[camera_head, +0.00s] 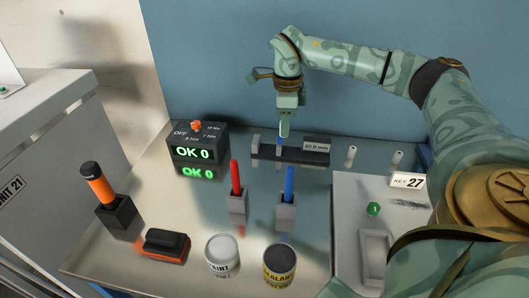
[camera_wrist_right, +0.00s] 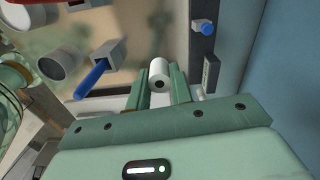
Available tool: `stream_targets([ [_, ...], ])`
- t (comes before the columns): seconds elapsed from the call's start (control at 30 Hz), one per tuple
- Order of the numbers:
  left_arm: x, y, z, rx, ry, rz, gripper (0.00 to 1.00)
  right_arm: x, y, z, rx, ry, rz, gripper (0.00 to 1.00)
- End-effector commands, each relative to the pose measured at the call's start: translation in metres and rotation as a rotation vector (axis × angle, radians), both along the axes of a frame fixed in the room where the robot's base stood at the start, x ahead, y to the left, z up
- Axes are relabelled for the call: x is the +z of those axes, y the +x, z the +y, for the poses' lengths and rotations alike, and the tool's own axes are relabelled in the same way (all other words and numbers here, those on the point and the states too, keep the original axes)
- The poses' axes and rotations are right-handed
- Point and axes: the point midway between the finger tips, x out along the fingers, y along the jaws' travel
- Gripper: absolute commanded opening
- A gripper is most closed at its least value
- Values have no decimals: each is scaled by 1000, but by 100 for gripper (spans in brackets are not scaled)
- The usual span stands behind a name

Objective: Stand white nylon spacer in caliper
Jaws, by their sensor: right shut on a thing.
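The white nylon spacer (camera_wrist_right: 158,72), a small white cylinder with a dark hole in its end, sits between the two fingers of my right gripper (camera_wrist_right: 160,92) in the right wrist view. In the head view my right gripper (camera_head: 284,130) points down over the dark caliper (camera_head: 292,156), and the held spacer is mostly hidden there. The caliper has a grey jaw (camera_head: 255,144) at its left, a blue knob (camera_head: 279,141) near the gripper and a 50.0 mm display (camera_head: 317,146). It also shows in the wrist view (camera_wrist_right: 196,55), apart from the spacer. My left gripper is not in view.
Red (camera_head: 235,178) and blue (camera_head: 289,185) markers stand in grey holders in front. A display box (camera_head: 197,146) reads OK 0. Paint (camera_head: 222,254) and sealant (camera_head: 279,266) cans stand at the front edge.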

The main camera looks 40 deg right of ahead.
Motion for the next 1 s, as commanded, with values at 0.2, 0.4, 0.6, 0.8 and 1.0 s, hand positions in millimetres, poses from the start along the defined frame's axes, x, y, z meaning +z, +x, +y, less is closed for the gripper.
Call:
stream_targets([
  [0.2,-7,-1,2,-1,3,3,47,-11,-27,-56,44,2,-4,0],
  [0.4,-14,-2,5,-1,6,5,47,-22,-14,-60,60,3,-6,0],
  [0.6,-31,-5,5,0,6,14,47,-44,30,-48,60,3,-4,0],
  [0.8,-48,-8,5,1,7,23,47,-70,67,-39,57,3,-1,0],
  [1.0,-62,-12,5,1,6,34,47,-97,90,-32,58,3,-3,0],
])
